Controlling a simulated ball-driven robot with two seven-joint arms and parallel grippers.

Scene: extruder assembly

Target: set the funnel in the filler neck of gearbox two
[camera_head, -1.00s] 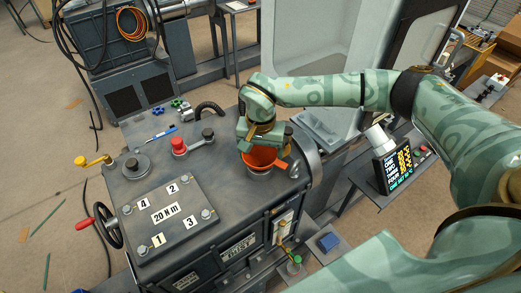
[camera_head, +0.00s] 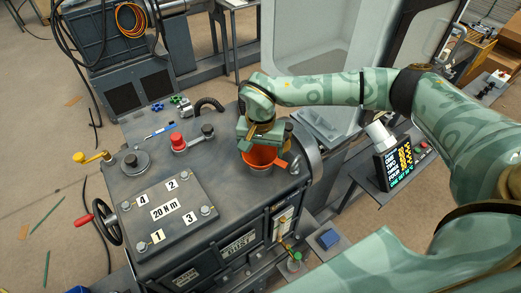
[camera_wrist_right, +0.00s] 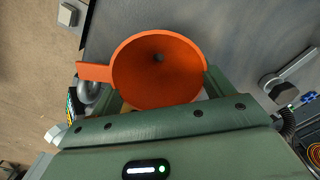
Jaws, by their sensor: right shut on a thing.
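My right gripper (camera_head: 262,138) points down over the right rear part of the machine's grey top (camera_head: 225,170). It is shut on the orange funnel (camera_head: 262,157). In the right wrist view the funnel (camera_wrist_right: 185,70) is seen from above, its wide mouth between the fingers and its tab (camera_wrist_right: 92,72) to the left. A round grey metal collar (camera_head: 258,171) shows just below the funnel in the head view. The spout is hidden, so I cannot tell whether it is inside the collar. My left gripper is not in view.
A bolted cover plate marked 20 N m (camera_head: 165,211) lies to the left on the top. A screen (camera_head: 397,163) stands at the right.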

